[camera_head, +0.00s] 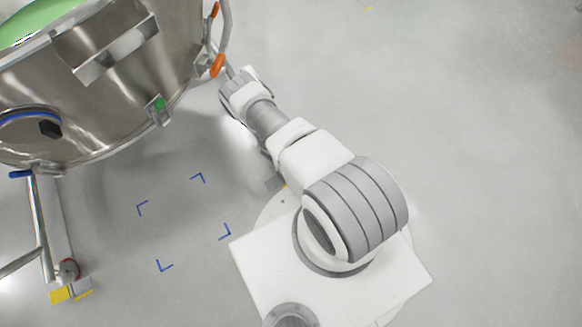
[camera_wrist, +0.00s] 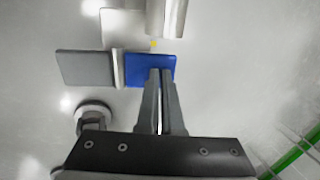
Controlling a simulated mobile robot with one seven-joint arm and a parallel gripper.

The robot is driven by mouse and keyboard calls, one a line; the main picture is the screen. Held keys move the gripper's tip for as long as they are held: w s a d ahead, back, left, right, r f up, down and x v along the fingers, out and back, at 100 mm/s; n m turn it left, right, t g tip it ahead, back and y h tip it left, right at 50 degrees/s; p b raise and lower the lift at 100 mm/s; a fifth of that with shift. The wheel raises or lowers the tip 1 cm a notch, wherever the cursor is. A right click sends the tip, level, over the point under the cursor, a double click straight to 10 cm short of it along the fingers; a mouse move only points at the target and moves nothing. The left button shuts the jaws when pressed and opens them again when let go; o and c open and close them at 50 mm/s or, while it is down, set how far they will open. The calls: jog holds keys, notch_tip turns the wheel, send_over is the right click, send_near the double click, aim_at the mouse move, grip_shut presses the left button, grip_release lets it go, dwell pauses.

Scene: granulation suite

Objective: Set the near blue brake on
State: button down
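The blue brake pedal (camera_wrist: 149,66) shows in the wrist view as a flat blue plate, just beyond my fingertips. A grey pedal (camera_wrist: 85,68) sits to its left, with a thin pale upright strip between them. My gripper (camera_wrist: 161,73) points at the blue pedal, its two fingers together with only a narrow slit between them and nothing held. The fingertips overlap the pedal's near edge; I cannot tell whether they touch it. The pedal's tilt is unclear. In the head view the blue pedal and the fingers are hidden by my arm and the vessel.
A large steel vessel (camera_head: 120,105) with orange-gripped handles (camera_head: 217,65) fills the upper left. A caster leg (camera_head: 41,230) stands at lower left with a yellow pedal (camera_head: 60,295) and a grey pedal (camera_head: 83,287). Blue corner marks (camera_head: 224,232) lie on open floor. The right side is clear.

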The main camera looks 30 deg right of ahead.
jog(key=shift+d+f, duration=0.15)
jog(key=shift+d+f+b, duration=0.3)
jog(key=shift+d+f, duration=0.1)
jog(key=shift+f, duration=0.05)
jog(key=shift+b+x, duration=0.55)
jog(key=shift+x, duration=0.3)
jog(key=shift+d, duration=0.15)
